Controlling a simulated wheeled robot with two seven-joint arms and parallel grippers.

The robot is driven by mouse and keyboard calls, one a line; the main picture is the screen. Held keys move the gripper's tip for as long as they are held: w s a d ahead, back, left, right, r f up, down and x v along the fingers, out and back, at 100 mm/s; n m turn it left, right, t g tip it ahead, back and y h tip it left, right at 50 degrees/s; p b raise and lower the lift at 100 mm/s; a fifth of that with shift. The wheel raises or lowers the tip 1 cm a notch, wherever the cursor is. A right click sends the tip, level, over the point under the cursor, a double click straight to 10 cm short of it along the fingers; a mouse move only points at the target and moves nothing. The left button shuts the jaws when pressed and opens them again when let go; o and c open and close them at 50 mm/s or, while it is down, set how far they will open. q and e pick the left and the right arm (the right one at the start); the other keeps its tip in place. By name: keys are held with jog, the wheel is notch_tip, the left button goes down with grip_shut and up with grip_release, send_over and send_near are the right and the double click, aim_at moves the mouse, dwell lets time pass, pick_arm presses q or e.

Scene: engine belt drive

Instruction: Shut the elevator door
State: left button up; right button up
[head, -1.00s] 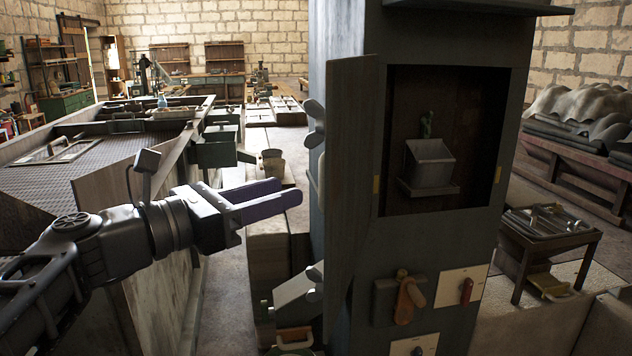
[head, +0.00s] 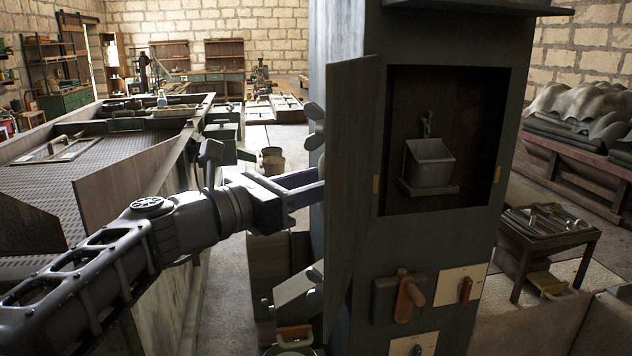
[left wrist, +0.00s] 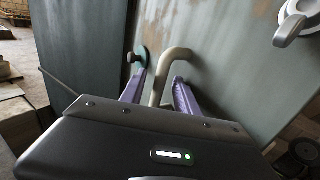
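The elevator door (head: 350,190) is a tall grey-brown panel, standing open on the left side of the elevator cabinet (head: 430,245). The cabinet's square opening holds a small metal bin (head: 430,165) with a green item in it. My left gripper (head: 316,186) is at the outer face of the door, its purple fingers partly hidden by the door edge. In the left wrist view, the open fingers (left wrist: 160,80) stand apart on either side of a curved beige handle (left wrist: 176,58) on the door. I cannot tell whether they touch it. My right gripper is not in view.
A small table with metal parts (head: 550,225) stands at right. A long grated bench (head: 100,165) runs along the left.

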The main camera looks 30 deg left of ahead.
pick_arm(q)
jog(key=shift+c, duration=0.6)
grip_shut()
dwell(0.7)
